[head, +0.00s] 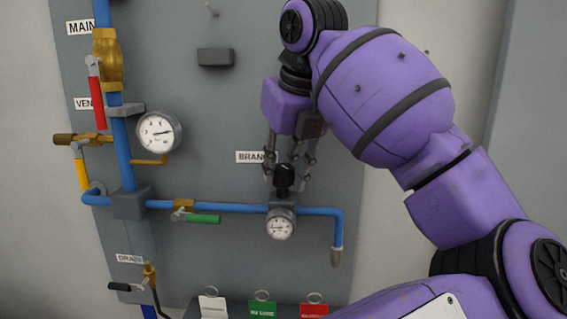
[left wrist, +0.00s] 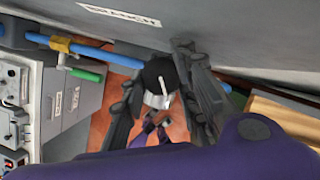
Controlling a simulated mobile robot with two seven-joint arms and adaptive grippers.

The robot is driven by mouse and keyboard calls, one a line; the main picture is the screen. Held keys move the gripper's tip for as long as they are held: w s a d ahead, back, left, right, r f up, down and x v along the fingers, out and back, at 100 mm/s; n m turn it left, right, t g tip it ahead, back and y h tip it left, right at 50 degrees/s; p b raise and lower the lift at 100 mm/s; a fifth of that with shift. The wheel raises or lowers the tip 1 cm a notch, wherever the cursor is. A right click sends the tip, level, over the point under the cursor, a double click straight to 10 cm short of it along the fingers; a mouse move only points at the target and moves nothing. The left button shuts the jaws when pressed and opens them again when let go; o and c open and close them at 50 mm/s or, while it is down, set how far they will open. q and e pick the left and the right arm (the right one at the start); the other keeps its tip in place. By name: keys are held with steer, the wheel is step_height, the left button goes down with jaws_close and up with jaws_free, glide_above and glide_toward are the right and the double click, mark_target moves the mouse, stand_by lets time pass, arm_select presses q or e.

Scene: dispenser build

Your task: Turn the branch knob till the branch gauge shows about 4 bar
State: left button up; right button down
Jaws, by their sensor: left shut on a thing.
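The black branch knob (head: 284,176) sits on top of the blue branch pipe, below the partly hidden BRANCH label (head: 249,157). My left gripper (head: 287,178) comes down from above and is shut on the knob, with its fingers on either side of it. The left wrist view also shows the black knob (left wrist: 158,72) between the two fingers. The branch gauge (head: 281,224) is a small round white dial just below the knob. Its needle is too small to read surely. My right gripper is out of view.
A larger gauge (head: 159,132) is on the left. A red lever (head: 97,103), a yellow lever (head: 81,174) and a green lever (head: 203,219) sit along the blue pipes. A grey block (head: 215,57) is on the panel. Coloured tags (head: 262,309) hang at the bottom.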

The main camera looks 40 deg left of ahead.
arm_select(q)
steer(key=m, duration=0.2)
steer(key=t+p, duration=0.1)
steer(key=shift+s+a+r+m, duration=0.2)
steer(key=shift+a+m, duration=0.05)
steer(key=shift+m, duration=0.15)
steer(key=m+h+p, duration=0.1)
steer(key=m, duration=0.1)
steer(key=shift+a+r+m+t, duration=0.1)
steer(key=shift+m+t, duration=0.2)
steer(key=shift+m, duration=0.1)
steer(key=shift+a+m+h+p, duration=0.1)
steer(key=shift+m+h+p, duration=0.6)
steer(key=shift+m, duration=0.5)
steer(key=shift+w+m+t+h+p, duration=0.1)
steer(key=shift+m+t+h+p, duration=0.3)
steer(key=shift+m+p, duration=0.75)
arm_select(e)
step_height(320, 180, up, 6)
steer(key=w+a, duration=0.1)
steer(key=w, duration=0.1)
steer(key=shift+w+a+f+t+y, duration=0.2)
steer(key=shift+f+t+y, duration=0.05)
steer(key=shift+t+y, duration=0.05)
arm_select(q)
steer(key=shift+m, duration=0.45)
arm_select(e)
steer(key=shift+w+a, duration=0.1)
